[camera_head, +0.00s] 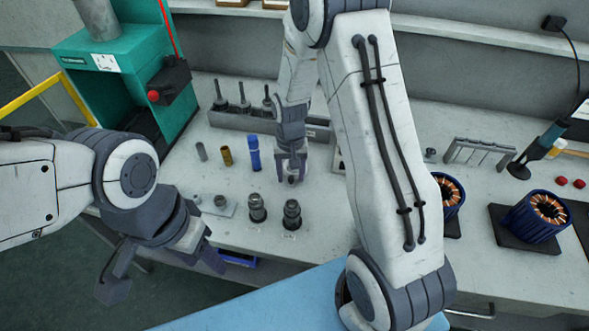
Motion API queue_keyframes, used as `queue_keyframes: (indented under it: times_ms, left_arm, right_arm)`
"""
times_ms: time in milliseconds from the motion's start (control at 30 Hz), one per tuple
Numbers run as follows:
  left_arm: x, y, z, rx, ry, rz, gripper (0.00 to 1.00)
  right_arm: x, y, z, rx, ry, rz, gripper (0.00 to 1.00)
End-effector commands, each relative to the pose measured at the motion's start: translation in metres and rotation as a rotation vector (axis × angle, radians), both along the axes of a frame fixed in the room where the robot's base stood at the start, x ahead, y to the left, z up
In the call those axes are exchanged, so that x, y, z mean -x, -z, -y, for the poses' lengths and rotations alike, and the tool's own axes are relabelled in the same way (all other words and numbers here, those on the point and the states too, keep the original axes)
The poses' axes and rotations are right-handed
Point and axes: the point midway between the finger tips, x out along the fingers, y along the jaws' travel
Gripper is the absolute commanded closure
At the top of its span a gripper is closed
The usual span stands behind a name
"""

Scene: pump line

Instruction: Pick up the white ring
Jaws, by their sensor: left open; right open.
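I cannot make out a white ring for certain. My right gripper (292,172) points down over the middle of the bench, with its fingers apart around or just above a small grey item that is too small to identify. A pale object edge shows beside my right forearm, mostly hidden behind it. My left gripper (162,270) is open and empty, off the bench's front left, with its fingers spread wide.
A blue cylinder (253,153), a brass cylinder (226,156) and a grey one (202,152) stand left of my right gripper. Two dark metal fittings (292,214) (257,208) stand in front. Copper-wound blue stators (536,216) sit at right. A green press (125,75) stands back left.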

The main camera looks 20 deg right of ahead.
Motion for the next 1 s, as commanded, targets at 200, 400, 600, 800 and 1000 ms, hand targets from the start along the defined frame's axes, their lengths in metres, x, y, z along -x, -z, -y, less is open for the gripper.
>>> queue_keyframes:
  times_ms: [200,400,600,800,1000]
  left_arm:
    - [0.000,0.000,0.000,0.000,0.000,0.000,0.50]
    - [0.000,0.000,0.000,0.000,0.000,0.000,0.50]
    - [0.000,0.000,0.000,0.000,0.000,0.000,0.50]
    - [0.000,0.000,0.000,0.000,0.000,0.000,0.50]
    - [0.000,0.002,0.000,0.000,0.000,0.000,0.50]
  right_arm:
    - [0.000,0.002,0.000,0.000,0.000,0.000,0.43]
    - [0.000,0.002,0.000,0.000,0.000,0.000,1.00]
    - [0.000,0.001,0.000,0.000,0.000,0.001,1.00]
    - [-0.001,-0.002,0.000,0.000,0.000,0.002,1.00]
    - [-0.001,-0.023,0.000,0.000,0.000,0.005,1.00]
